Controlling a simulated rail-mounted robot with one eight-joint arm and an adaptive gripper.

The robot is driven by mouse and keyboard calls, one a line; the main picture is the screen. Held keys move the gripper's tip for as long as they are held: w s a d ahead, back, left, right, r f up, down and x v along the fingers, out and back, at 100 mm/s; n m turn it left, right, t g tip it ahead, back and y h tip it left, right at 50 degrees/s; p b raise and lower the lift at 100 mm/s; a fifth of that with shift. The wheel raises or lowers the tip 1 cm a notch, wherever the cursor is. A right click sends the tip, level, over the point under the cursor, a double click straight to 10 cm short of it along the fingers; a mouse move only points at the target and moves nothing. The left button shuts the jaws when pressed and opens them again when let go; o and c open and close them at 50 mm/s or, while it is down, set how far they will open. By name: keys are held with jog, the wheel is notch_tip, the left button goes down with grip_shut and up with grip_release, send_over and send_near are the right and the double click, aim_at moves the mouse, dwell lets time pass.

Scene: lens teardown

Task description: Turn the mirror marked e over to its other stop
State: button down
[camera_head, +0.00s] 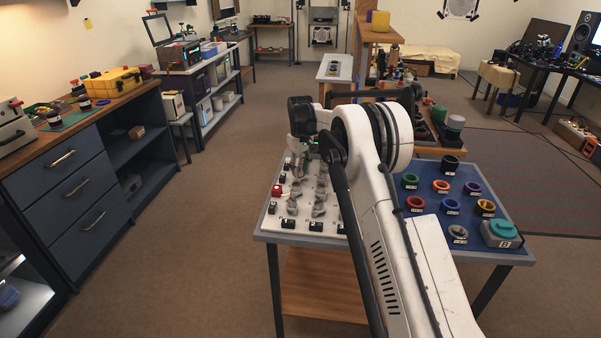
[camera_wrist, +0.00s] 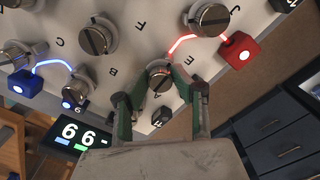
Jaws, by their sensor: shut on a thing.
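My gripper (camera_wrist: 158,88) has its green fingers on both sides of a round, slotted metal mirror knob (camera_wrist: 159,76) and is shut on it. A letter E (camera_wrist: 141,22) is printed on the white board (camera_wrist: 128,47) above this knob in the wrist view. I cannot tell for certain which knob the letter belongs to. Other slotted knobs stand at the top (camera_wrist: 210,18), upper left (camera_wrist: 97,36) and lower left (camera_wrist: 80,91). In the head view my gripper (camera_head: 304,148) is over the far part of the board, partly hidden by my arm.
A red block (camera_wrist: 242,53) and a blue block (camera_wrist: 25,84) have glowing curved lines beside them. A display (camera_wrist: 82,132) shows digits below the board. In the head view a blue mat (camera_head: 430,228) with several coloured rings lies right of my arm.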

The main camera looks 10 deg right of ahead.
aim_at(300, 171)
jog(key=m+b, duration=0.1)
jog(key=m, duration=0.3)
jog(key=shift+a+m, duration=0.1)
jog(key=shift+m, duration=0.2)
jog(key=m, duration=0.4)
jog(key=shift+m+b, duration=0.3)
jog(key=shift+m, duration=0.1)
jog(key=c, duration=1.5)
grip_release()
jog(key=shift+o, duration=0.2)
jog(key=shift+r, duration=0.15)
notch_tip(300, 171, up, 12)
